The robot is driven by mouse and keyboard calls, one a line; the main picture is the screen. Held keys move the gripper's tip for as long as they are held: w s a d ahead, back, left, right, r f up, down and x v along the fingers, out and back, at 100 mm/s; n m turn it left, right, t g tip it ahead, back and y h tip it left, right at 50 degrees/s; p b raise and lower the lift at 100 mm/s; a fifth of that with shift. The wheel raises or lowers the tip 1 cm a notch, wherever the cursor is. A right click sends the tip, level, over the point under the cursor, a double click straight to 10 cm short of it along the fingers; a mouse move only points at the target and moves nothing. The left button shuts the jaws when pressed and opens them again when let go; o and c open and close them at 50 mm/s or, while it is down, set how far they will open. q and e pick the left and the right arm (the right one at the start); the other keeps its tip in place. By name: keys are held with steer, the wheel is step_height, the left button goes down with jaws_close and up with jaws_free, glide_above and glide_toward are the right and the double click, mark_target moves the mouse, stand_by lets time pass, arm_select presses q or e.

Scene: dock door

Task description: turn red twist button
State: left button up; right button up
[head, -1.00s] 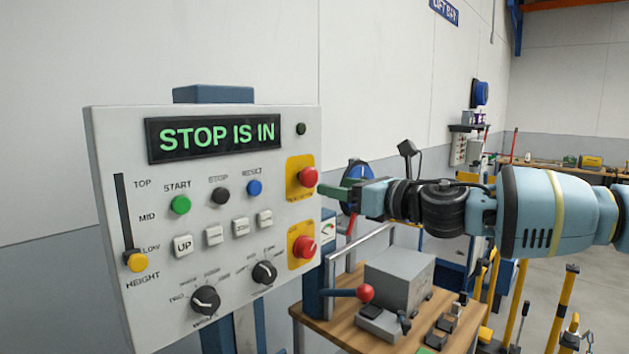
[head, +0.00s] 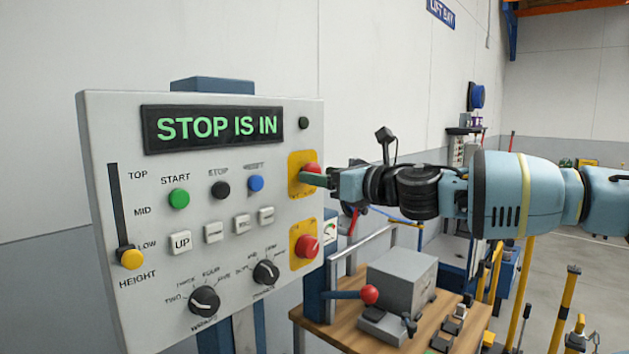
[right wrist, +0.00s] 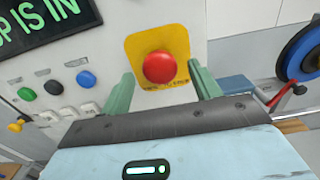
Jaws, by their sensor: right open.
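Two red buttons on yellow plates sit on the right side of the grey-white control panel (head: 100,200). The upper red button (head: 311,168) shows partly behind my right gripper (head: 318,180). In the right wrist view the upper red button (right wrist: 159,67) is a round red cap on a yellow plate (right wrist: 180,42), between the two green fingers and somewhat ahead of them. The right gripper is open, with a gap visible on both sides of the cap. The lower red button (head: 307,246) is clear of the gripper. The display (head: 212,128) reads "STOP IS IN". My left gripper is out of view.
The panel also holds green, black and blue buttons, white keys, two black knobs (head: 204,300) and a yellow-tipped height slider (head: 132,259). Below my right arm, a wooden bench (head: 340,325) carries a grey box (head: 402,283) and a red-balled lever (head: 369,294).

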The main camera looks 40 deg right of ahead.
steer(key=shift+w+a, duration=0.1)
steer(key=shift+w, duration=0.85)
